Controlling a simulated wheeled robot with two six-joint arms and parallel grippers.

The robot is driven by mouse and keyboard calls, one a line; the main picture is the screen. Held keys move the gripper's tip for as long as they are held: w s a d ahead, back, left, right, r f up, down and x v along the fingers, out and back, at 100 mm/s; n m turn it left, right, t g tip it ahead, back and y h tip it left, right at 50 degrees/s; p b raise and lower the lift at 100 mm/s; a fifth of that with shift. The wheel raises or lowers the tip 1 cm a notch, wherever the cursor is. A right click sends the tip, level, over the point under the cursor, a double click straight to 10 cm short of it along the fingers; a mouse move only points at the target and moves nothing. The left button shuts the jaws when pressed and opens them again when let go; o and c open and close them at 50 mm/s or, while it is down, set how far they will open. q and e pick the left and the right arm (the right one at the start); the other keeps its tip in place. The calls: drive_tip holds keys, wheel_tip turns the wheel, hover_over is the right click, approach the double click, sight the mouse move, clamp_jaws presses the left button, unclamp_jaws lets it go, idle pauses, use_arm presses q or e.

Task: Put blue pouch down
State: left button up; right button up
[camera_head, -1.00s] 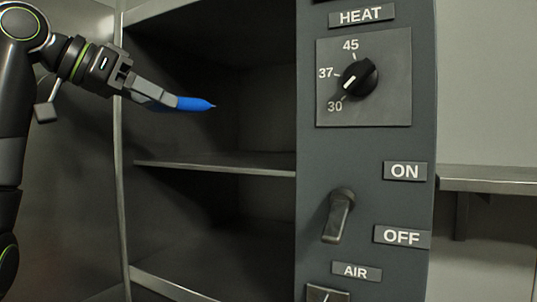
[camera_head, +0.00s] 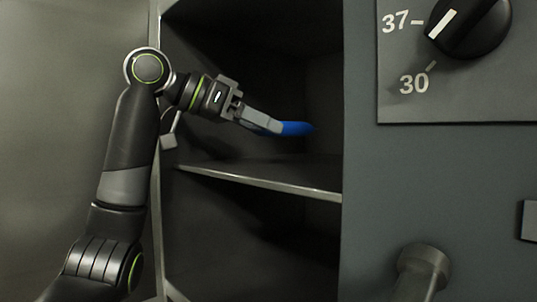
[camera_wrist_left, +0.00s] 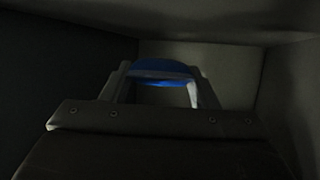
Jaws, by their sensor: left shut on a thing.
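The blue pouch (camera_head: 298,128) is held inside the open chamber, above the middle shelf (camera_head: 262,181) and apart from it. My left gripper (camera_head: 272,126) is shut on the pouch's near end, and the pouch points toward the chamber's back right. In the left wrist view, the pouch (camera_wrist_left: 161,69) spans between the two fingertips of the left gripper (camera_wrist_left: 163,82), with dark chamber walls around it. The pouch's underside and the shelf below it are hidden in that view. My right gripper is not in view.
The grey control panel (camera_head: 365,190) stands just right of the chamber opening, with a dial (camera_head: 468,25) and a lever handle (camera_head: 424,270) sticking out. The chamber's left edge (camera_head: 156,215) is close to my left arm. The visible part of the middle shelf is bare.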

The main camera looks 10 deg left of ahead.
sight(260, 169)
use_arm(q)
drive_tip(key=shift+w+f, duration=0.15)
drive_tip(key=shift+f, duration=0.3)
drive_tip(key=shift+d+f, duration=0.1)
drive_tip(key=shift+f, duration=0.45)
wheel_tip(260, 169, down, 3)
drive_tip(key=shift+r+p, duration=0.1)
drive_tip(key=shift+p, duration=0.35)
drive_tip(key=shift+f, duration=0.25)
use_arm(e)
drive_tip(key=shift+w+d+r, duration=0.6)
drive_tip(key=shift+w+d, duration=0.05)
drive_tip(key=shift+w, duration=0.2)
use_arm(q)
drive_tip(key=shift+f, duration=0.1)
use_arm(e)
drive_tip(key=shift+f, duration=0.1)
use_arm(q)
drive_tip(key=o, duration=1)
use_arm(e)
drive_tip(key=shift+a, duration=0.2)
